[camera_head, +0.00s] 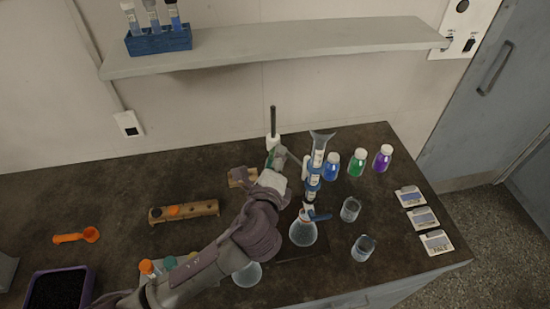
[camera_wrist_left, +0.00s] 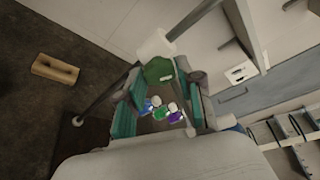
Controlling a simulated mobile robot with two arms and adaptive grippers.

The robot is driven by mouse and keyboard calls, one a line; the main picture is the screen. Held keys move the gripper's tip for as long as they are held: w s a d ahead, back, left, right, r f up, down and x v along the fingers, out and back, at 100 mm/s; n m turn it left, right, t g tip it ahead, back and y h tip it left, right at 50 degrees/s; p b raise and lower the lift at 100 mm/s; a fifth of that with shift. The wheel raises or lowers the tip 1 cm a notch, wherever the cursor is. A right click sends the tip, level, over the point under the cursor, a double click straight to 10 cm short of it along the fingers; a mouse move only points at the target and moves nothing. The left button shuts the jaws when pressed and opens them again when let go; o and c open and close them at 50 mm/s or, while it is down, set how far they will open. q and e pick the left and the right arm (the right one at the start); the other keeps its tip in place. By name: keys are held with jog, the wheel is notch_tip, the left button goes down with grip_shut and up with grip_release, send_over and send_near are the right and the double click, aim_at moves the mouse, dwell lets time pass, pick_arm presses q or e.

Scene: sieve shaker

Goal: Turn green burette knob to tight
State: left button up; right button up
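The green burette knob (camera_wrist_left: 158,70) is a faceted piece beside a white clamp body (camera_wrist_left: 153,44) in the left wrist view. In the head view it shows small and partly hidden (camera_head: 277,156), near the dark stand rod (camera_head: 273,120). My left gripper (camera_head: 276,162) is at the knob; in the wrist view its teal-padded fingers (camera_wrist_left: 160,75) lie either side of it. The fingers look apart, and contact is unclear. The burette (camera_head: 316,165) stands upright to the right, with a blue stopcock (camera_head: 317,215) above a flask (camera_head: 303,232). My right gripper is not in view.
Blue (camera_head: 331,166), green (camera_head: 357,162) and purple (camera_head: 383,158) bottles stand right of the burette. Two beakers (camera_head: 350,210) (camera_head: 364,248) are close by. A wooden block (camera_head: 185,211) lies left of my arm. A shelf (camera_head: 280,46) hangs above the bench.

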pick_arm(q)
jog(key=o, duration=0.5)
jog(key=shift+c, duration=0.2)
jog(key=v, duration=1.2)
jog(key=shift+w, duration=0.1)
